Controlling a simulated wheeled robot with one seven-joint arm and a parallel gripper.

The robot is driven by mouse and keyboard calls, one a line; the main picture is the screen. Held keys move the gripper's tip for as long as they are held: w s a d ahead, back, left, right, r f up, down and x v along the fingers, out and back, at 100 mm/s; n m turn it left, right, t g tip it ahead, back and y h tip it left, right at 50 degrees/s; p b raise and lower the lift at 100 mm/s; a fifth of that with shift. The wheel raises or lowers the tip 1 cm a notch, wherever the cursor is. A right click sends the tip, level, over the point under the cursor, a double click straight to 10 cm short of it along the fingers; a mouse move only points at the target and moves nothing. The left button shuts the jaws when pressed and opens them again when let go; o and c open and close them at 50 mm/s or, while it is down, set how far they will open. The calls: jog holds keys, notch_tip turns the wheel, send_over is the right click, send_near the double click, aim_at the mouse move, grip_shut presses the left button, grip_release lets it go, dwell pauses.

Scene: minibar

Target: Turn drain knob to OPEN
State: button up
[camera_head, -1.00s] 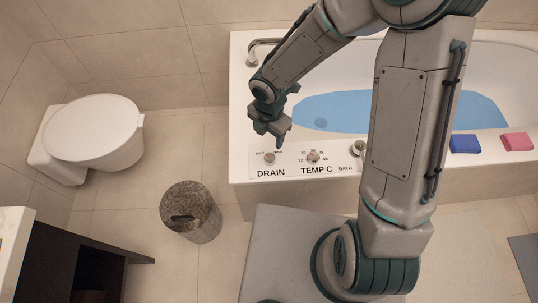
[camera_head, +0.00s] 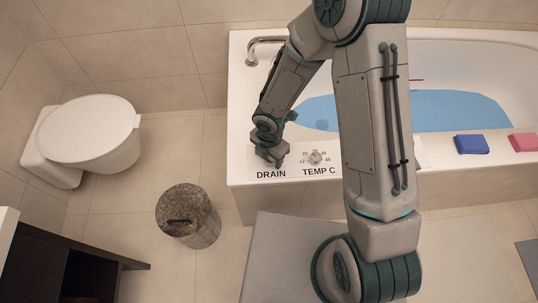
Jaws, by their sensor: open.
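The bathtub (camera_head: 240,110) holds blue water, and a white panel on its near left rim carries the labels DRAIN (camera_head: 271,175) and TEMP C. The drain knob is hidden behind my gripper (camera_head: 273,162), which is directly above the DRAIN label. My gripper points down with its fingers at the knob's place. I cannot see whether the fingers touch or straddle the knob. The temperature knob (camera_head: 315,158) stands just right of my gripper, with numbers around it. The bath knob is hidden by my arm.
A chrome faucet (camera_head: 254,54) stands at the tub's far left corner. A stone-patterned bin (camera_head: 188,216) and a toilet (camera_head: 92,131) stand left on the floor.

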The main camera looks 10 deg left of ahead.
jog(key=c, duration=1)
jog(key=shift+m, duration=0.4)
jog(key=m+b, duration=0.2)
jog(key=m, duration=0.1)
jog(key=shift+m, duration=0.3)
jog(key=m+b, duration=0.2)
jog(key=m, duration=0.2)
jog(key=shift+m, duration=0.4)
jog(key=m+b, duration=0.2)
jog(key=m, duration=0.2)
jog(key=m+b, duration=0.1)
jog(key=m, duration=0.3)
jog(key=shift+m+b, duration=0.3)
jog(key=shift+b, duration=0.05)
jog(key=shift+d, duration=0.1)
